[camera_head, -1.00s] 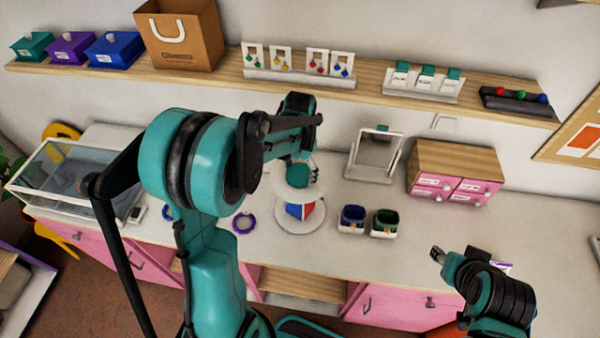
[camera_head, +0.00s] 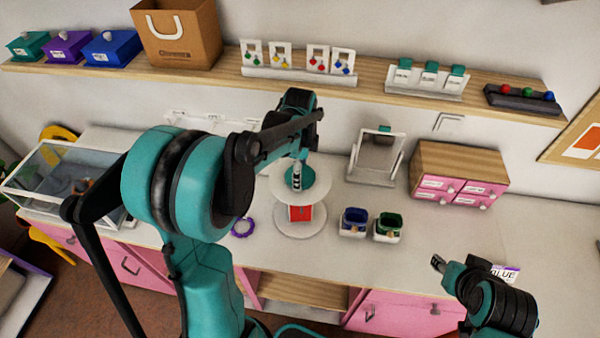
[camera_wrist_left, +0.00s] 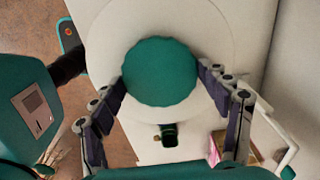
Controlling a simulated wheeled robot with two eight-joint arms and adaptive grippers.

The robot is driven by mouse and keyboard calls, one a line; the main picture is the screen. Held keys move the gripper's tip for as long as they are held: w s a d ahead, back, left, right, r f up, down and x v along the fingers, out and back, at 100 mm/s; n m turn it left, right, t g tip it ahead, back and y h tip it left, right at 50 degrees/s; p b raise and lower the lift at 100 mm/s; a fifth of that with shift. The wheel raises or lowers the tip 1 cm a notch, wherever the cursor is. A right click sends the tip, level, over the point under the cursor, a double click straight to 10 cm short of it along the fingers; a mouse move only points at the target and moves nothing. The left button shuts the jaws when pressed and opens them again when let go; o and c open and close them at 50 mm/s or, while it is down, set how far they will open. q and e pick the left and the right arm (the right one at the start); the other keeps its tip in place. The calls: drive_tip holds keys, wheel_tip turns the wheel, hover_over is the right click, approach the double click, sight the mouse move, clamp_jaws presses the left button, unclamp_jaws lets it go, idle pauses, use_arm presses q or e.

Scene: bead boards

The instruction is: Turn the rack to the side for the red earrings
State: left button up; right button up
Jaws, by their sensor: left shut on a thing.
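The rack (camera_head: 287,194) stands on the counter with a white round top, a white round base and coloured panels between. A red panel (camera_head: 300,213) faces the front in the head view. My left gripper (camera_head: 297,178) is over the rack's top. In the left wrist view its two fingers are shut on the round teal knob (camera_wrist_left: 160,82) from either side. The earring card with red earrings (camera_head: 318,61) stands on the wall shelf among cards with green, yellow and blue ones. My right gripper (camera_head: 438,262) is over the counter's front right, apart from the rack; its jaws are unclear.
Blue (camera_head: 353,220) and green (camera_head: 388,226) small containers stand right of the rack. A purple ring (camera_head: 243,228) lies left of it. A mirror (camera_head: 376,155) and pink drawer box (camera_head: 456,175) are behind right. A glass case (camera_head: 52,190) is far left.

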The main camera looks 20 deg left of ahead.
use_arm(q)
drive_tip(key=shift+m, duration=1.1)
drive_tip(key=o, duration=1.7)
wheel_tip(320, 180, up, 12)
drive_tip(key=shift+s, duration=0.1)
